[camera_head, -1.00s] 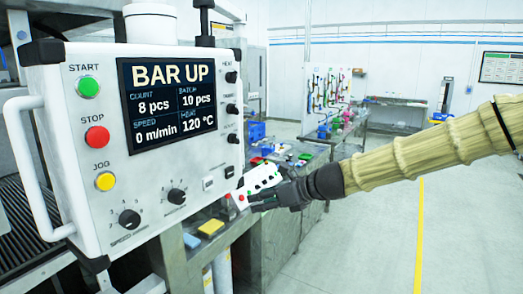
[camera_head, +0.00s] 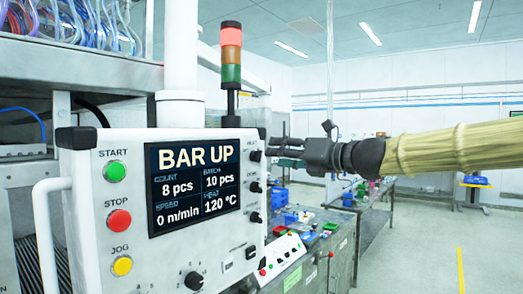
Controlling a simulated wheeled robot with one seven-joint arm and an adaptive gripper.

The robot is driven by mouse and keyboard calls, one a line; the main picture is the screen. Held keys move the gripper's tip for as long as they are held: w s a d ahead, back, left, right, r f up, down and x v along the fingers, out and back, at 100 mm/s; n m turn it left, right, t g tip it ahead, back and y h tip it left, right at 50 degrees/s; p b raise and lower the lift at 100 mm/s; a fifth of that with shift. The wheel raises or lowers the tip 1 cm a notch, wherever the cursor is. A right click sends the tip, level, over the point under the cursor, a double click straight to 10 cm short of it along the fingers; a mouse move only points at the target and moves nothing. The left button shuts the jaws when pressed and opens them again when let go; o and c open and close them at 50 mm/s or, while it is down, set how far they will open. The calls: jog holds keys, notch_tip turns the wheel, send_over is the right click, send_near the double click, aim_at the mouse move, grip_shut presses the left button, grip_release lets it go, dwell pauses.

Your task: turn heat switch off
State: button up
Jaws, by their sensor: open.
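The white control panel (camera_head: 130,222) stands at the left, its face toward me. Its screen (camera_head: 192,186) reads BAR UP, 8 pcs, 10 pcs, 0 m/min and 120 °C. The heat switch (camera_head: 256,156) is the top small black knob in the column right of the screen, under a small label that seems to read HEAT. Its exact turn position is too small to tell. My gripper (camera_head: 272,151) comes in from the right, level with this knob and pointing left at it. Its fingers are open and empty. I cannot tell whether a fingertip touches the knob.
Two more black knobs, a middle one (camera_head: 255,187) and a lower one (camera_head: 255,218), sit below. START (camera_head: 115,172), STOP (camera_head: 119,220) and JOG (camera_head: 122,265) buttons are at left. A signal tower (camera_head: 231,55) glows red above.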

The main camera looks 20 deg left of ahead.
aim_at(262, 152)
jog(key=p+x, duration=0.1)
jog(key=x, duration=0.5)
jog(key=shift+s+a+f, duration=0.1)
jog(key=shift+a, duration=0.05)
jog(key=c, duration=0.9)
